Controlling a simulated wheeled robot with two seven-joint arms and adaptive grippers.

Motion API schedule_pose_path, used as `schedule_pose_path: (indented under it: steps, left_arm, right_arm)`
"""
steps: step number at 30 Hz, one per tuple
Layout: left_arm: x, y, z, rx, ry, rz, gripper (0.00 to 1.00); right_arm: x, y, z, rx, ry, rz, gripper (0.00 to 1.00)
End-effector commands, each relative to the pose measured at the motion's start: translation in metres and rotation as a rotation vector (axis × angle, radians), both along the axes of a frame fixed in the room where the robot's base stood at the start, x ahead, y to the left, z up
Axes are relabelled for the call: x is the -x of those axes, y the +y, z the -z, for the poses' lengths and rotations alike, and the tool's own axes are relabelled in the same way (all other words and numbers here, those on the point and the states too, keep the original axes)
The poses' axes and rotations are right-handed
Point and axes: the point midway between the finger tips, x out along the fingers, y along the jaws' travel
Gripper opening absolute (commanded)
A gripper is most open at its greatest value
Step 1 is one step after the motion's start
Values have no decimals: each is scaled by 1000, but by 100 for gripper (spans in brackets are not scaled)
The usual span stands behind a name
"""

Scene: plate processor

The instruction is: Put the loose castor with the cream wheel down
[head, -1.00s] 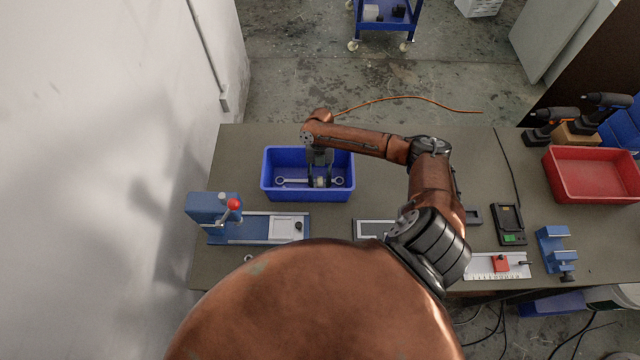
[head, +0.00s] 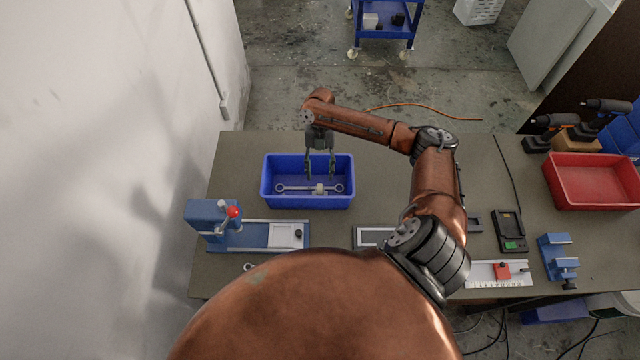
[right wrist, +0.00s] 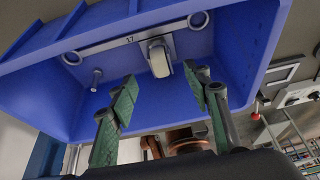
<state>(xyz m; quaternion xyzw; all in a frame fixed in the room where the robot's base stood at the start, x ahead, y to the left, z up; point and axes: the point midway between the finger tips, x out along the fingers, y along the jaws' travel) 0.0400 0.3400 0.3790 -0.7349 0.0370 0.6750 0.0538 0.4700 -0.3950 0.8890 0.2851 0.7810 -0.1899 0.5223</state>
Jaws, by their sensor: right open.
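The castor with the cream wheel (head: 319,189) lies in the blue bin (head: 307,203), next to a wrench (head: 293,188). In the right wrist view the castor (right wrist: 160,60) sits against the wrench (right wrist: 130,38), its wheel toward the camera. My right gripper (head: 320,174) is open and empty, above the bin. Its two green-padded fingers (right wrist: 163,103) stand apart in the right wrist view, with the castor beyond them and nothing between them. My left gripper is not in view.
A bolt (right wrist: 96,78) also lies in the blue bin. A blue press with a red knob (head: 233,211) stands front left of the bin. A red bin (head: 594,203) and drills (head: 605,106) are at the right. Bare tabletop lies right of the blue bin.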

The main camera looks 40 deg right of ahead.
Motion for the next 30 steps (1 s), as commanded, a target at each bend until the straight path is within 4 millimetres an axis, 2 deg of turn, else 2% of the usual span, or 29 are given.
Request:
schedule_pose_path:
  steps: [6, 18, 23, 30]
  left_arm:
    - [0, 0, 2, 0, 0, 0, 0]
    - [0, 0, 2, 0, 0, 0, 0]
    - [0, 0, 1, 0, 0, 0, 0]
    - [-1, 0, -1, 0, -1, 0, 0]
  right_arm:
    - [-8, -6, -24, -1, -1, 0, 45]
    - [-9, -7, -28, -1, 1, 0, 45]
    - [-6, -5, -22, -1, 2, 0, 45]
    - [5, 4, 13, -1, 4, 0, 45]
